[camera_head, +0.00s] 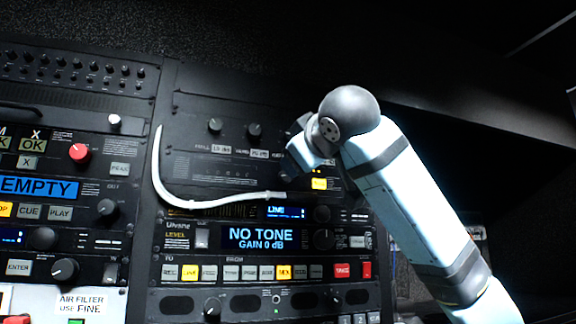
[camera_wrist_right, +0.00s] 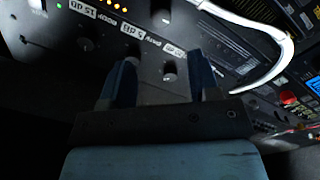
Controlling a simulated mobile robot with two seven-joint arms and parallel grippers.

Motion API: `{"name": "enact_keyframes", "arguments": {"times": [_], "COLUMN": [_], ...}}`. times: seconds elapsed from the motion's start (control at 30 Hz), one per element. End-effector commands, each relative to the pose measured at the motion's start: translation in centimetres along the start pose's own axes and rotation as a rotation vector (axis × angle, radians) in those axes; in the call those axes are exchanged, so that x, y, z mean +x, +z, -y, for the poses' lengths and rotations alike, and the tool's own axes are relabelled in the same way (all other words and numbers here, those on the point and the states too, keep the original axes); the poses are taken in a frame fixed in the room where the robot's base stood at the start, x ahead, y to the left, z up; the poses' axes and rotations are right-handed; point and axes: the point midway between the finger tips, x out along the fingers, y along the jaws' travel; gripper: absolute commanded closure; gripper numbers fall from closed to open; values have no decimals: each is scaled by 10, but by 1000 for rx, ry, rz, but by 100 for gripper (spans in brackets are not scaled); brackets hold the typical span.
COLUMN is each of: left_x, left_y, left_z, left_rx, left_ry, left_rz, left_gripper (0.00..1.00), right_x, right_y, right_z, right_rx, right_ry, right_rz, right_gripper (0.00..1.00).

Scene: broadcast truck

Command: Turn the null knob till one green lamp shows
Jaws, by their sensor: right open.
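My right gripper (camera_wrist_right: 161,76) is open in the right wrist view, its two blue fingers pointing at a dark panel. A dark knob (camera_wrist_right: 168,70) shows between the fingertips; I cannot tell whether they touch it. Its label is too blurred to read, so I cannot be sure that it is the null knob. My left gripper is in neither view.
A "NO TONE" display (camera_head: 258,238) and button rows lie below.

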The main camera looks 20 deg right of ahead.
Motion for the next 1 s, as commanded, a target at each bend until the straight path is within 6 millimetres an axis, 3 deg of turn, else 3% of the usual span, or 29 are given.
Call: {"name": "enact_keyframes", "arguments": {"times": [0.2, 0.4, 0.83, 0.87, 1.0], "left_x": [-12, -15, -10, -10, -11], "left_y": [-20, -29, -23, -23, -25], "left_z": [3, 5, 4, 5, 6], "left_rx": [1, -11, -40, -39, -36], "left_ry": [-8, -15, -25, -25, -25], "left_rz": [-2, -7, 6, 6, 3], "left_gripper": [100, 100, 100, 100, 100], "right_x": [49, 77, 89, 88, 88], "right_y": [-2, -1, 1, 1, 1], "right_z": [-2, -1, 0, 0, 0], "right_rx": [0, 0, 0, 0, 0], "right_ry": [-2, -1, -1, -1, -1], "right_rz": [6, 3, 2, 2, 1], "right_gripper": [44, 44, 44, 46, 78]}}
